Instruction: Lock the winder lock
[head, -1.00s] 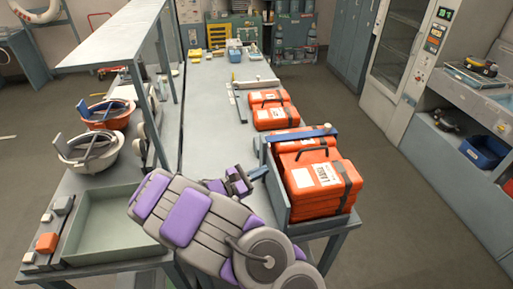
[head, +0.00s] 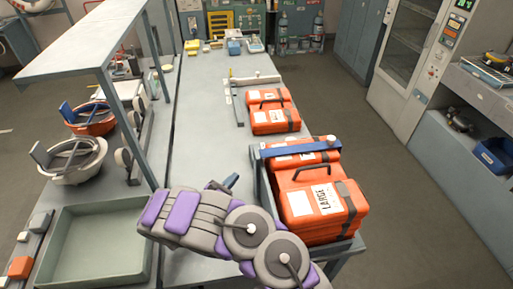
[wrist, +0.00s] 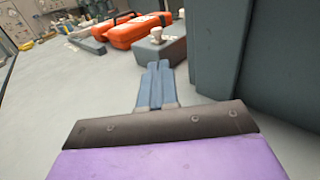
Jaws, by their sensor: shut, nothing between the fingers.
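My gripper shows in the wrist view (wrist: 159,72) with its two blue-grey fingers together and nothing between them. It points along the bench top at a grey block (wrist: 160,50) with a white knob (wrist: 156,34) on top. The fingertips look close to the block's near side; I cannot tell if they touch. In the head view only a bit of the blue fingers (head: 231,181) shows past my arm, left of the crate holding orange cases. I cannot tell for sure which part is the winder lock.
A grey crate (head: 262,186) holds orange cases (head: 318,206) under a blue bar (head: 300,148). More orange cases (head: 273,118) stand behind. A dark panel (wrist: 222,50) rises close on the gripper's right. Bowls (head: 72,160) and an open tray (head: 95,245) lie left. Mid-bench (head: 212,120) is clear.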

